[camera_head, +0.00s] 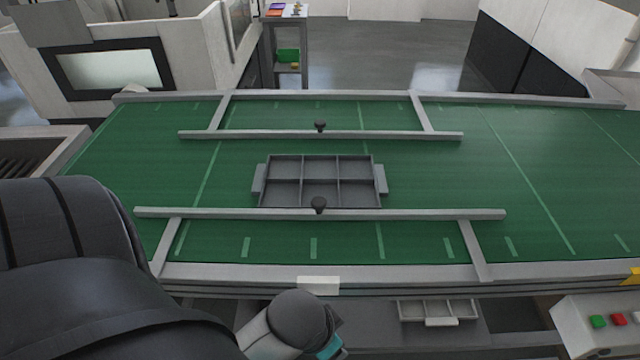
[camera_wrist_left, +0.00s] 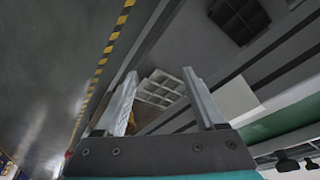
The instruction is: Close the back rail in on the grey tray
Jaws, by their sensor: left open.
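The grey tray (camera_head: 319,168), with several compartments and a side handle at each end, sits on the green conveyor belt (camera_head: 540,180). The back rail (camera_head: 380,134) is a grey bar with a dark knob (camera_head: 320,125), lying behind the tray with a strip of belt between them. The front rail (camera_head: 420,213) has its own knob (camera_head: 319,204) and lies right along the tray's front edge; I cannot tell whether they touch. My left gripper (camera_wrist_left: 165,95) is open and empty in the left wrist view, below the conveyor's side. My right gripper is in neither view.
My left arm covers the lower left of the head view. A lower tray (camera_head: 438,310) sits under the conveyor's front edge. A button box (camera_head: 605,325) stands at the lower right. The belt right of the rails is clear.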

